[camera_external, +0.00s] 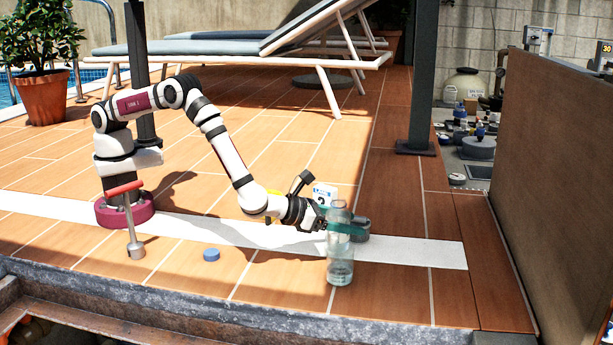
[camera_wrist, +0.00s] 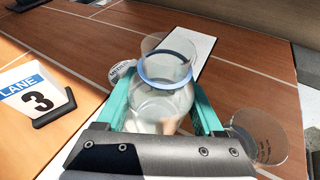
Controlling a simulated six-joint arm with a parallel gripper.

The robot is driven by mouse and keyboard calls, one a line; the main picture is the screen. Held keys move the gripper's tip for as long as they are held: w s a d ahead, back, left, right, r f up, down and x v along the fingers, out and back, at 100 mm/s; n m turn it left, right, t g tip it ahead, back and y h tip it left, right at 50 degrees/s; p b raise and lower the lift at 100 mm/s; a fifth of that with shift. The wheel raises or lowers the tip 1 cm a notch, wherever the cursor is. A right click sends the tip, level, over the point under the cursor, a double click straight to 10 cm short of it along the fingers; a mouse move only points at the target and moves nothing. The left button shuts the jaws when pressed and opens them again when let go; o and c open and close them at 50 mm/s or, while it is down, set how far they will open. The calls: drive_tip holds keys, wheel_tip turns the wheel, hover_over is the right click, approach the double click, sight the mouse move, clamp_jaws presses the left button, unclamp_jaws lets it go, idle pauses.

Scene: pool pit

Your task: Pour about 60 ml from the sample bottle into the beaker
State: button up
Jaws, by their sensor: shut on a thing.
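The clear sample bottle (camera_external: 338,214) is in my gripper (camera_external: 340,229), its teal fingers shut around the body. In the wrist view the bottle (camera_wrist: 160,100) shows between the two teal fingers, with its wide mouth and a blue ring at the neck. It looks about upright. The clear beaker (camera_wrist: 262,138) stands just right of the bottle in the wrist view, with faint marks on its wall. In the external view the beaker (camera_external: 340,271) appears to overlap the bottle's lower part, so the bottle's base and the liquid levels are hard to tell.
A blue cap (camera_external: 211,255) lies on the deck. A T-handled tool (camera_external: 136,248) stands near my base. A lane 3 sign (camera_wrist: 35,95) and a round grey object (camera_external: 361,229) are close to the bottle. The deck's front edge lies beyond the beaker.

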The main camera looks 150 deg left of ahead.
drive_tip(key=shift+f+n, duration=0.1)
drive_tip(key=shift+n, duration=0.2)
idle(1.7)
